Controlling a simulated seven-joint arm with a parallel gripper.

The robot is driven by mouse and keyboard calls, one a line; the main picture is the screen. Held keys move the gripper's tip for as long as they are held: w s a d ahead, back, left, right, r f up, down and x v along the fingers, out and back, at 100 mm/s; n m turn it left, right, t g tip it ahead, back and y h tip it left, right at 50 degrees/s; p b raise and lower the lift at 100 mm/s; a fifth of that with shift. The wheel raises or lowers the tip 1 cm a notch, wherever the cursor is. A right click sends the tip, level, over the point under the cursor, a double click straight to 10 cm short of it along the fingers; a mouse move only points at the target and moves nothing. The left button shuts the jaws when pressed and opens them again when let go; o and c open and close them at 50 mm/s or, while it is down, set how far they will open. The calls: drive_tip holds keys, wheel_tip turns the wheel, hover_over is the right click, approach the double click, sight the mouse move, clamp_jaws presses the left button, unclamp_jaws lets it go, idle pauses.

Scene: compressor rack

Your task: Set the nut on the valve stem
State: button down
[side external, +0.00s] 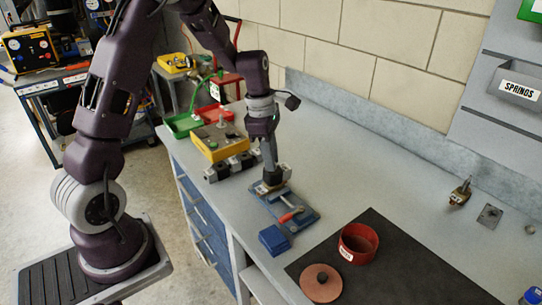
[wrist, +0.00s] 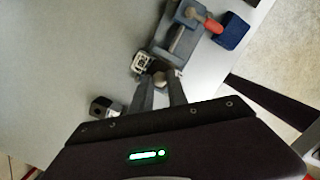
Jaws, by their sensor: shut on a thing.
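My gripper (side external: 271,172) points down over the blue vise (side external: 301,207) on the bench. In the wrist view, its two fingers close on a small round grey piece, which looks like the nut (wrist: 159,78). A light metal valve body (wrist: 142,64) sits at the end of the vise, right by the fingertips; part of it shows below the gripper in the side view (side external: 262,188). The valve stem is hidden or too small to make out, so I cannot tell whether the nut touches it. The vise's red handle (side external: 291,215) lies toward the front.
A small blue box (side external: 274,240) stands by the vise. Black blocks (side external: 232,166) and a yellow case (side external: 217,141) stand behind-left. A red tub (side external: 357,246) and a reddish round disc (side external: 321,283) are on the dark mat (side external: 410,265).

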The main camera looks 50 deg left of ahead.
drive_tip(key=c, duration=1.2)
unclamp_jaws()
drive_tip(key=shift+o, duration=0.2)
drive_tip(key=o, duration=0.3)
drive_tip(key=shift+o, duration=0.2)
drive_tip(key=shift+r, duration=0.1)
drive_tip(key=shift+r, duration=3.4)
